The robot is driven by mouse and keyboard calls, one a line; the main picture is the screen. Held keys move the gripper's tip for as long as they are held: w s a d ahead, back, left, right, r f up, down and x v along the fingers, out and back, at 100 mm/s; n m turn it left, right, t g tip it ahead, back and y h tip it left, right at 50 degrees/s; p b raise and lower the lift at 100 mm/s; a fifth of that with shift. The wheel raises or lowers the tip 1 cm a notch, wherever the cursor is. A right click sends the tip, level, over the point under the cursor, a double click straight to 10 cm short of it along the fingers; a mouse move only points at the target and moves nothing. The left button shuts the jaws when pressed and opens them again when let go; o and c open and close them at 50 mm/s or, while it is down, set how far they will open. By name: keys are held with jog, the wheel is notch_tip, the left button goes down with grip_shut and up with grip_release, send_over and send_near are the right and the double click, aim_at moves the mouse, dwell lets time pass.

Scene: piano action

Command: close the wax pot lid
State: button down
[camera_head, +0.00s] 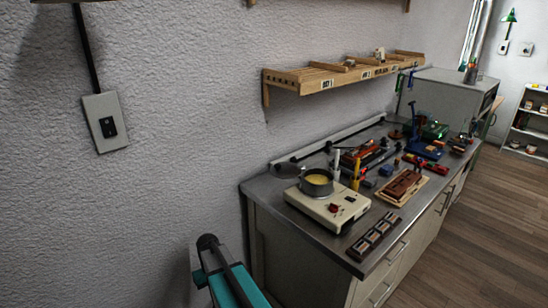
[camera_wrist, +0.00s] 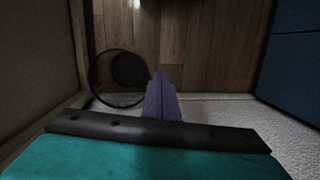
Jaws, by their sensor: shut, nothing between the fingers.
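The wax pot (camera_head: 317,188) is a small grey round pot with yellow wax showing inside, so its top is open. It sits on a cream heater box (camera_head: 331,212) near the left end of the worktop. A dark round disc that looks like its lid (camera_head: 286,170) lies or leans just behind and left of the pot; whether it joins the pot is unclear. My gripper (camera_wrist: 160,76) shows in the wrist view as purple fingers together, empty, pointing at the wooden floor, away from the pot. In the head view my teal arm is at the lower left, and the fingers are not clearly seen.
The metal worktop (camera_head: 266,184) runs along the wall. Right of the pot are tools, a brown block (camera_head: 403,186) on a board and a dark segmented tray (camera_head: 374,236). A shelf (camera_head: 340,76) hangs above. The wrist view shows a dark round bin-like object (camera_wrist: 120,76).

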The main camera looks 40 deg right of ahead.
jog(key=w+d+r+t, duration=0.1)
jog(key=w+d+r, duration=0.3)
jog(key=d+r, duration=0.35)
jog(key=w+d+r+m+t+p, duration=0.1)
jog(key=w+d+r, duration=0.2)
jog(key=d+r, duration=0.5)
jog(key=w+d+r+t, duration=0.1)
jog(key=w+d+r, duration=0.4)
jog(key=r, duration=0.5)
jog(key=s+d+r+h, duration=0.1)
jog(key=d+r, duration=0.5)
jog(key=r, duration=0.3)
jog(key=s+d+r+t+p, duration=0.1)
jog(key=s+d+r, duration=0.1)
jog(key=d+r, duration=0.3)
jog(key=s+d+r+m+t+h, duration=0.1)
jog(key=d+r, duration=0.5)
jog(key=r, duration=0.7)
jog(key=shift+s+d+h, duration=0.3)
jog(key=shift+s, duration=0.2)
jog(key=shift+p, duration=0.3)
